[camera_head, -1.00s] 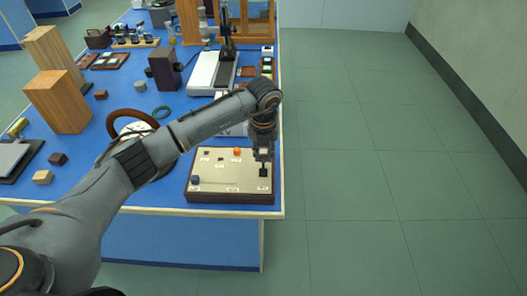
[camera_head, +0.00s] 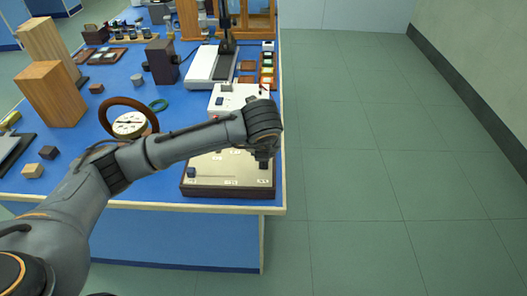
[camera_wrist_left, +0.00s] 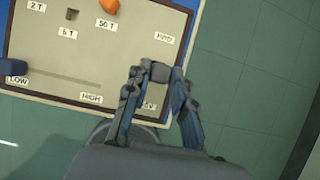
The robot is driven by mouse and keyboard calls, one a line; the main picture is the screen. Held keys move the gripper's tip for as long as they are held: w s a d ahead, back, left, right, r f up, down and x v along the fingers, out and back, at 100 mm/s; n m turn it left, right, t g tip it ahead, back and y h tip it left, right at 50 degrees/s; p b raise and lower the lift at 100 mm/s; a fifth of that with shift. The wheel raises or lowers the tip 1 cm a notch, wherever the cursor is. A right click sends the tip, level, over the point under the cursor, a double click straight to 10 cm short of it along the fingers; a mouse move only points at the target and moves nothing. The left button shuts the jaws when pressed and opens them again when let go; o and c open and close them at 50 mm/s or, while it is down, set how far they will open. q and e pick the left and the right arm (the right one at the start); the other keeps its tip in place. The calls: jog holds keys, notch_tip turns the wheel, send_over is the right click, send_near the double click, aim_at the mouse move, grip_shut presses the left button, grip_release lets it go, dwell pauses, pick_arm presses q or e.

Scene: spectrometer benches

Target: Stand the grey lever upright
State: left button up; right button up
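The grey lever (camera_wrist_left: 159,72) is on the right part of the beige control panel (camera_wrist_left: 90,52), by the FWD and REV labels. In the left wrist view its block-like top lies between the fingertips of my left gripper (camera_wrist_left: 157,78). The fingers are apart, one at each side of it; whether they press on it cannot be made out. The lever's lower part is hidden, so its tilt cannot be told. In the head view my left forearm and wrist cover the panel's far right part. My right gripper is in neither view.
The panel also bears an orange knob (camera_wrist_left: 109,5) and a dark blue slider knob (camera_head: 191,172) near LOW. It stands at the blue table's front right corner. A white device (camera_head: 229,97) stands behind it. Open floor (camera_head: 370,190) lies to the right.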

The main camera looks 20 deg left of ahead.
pick_arm(q)
jog(key=shift+o, duration=1.1)
jog(key=v, duration=1.2)
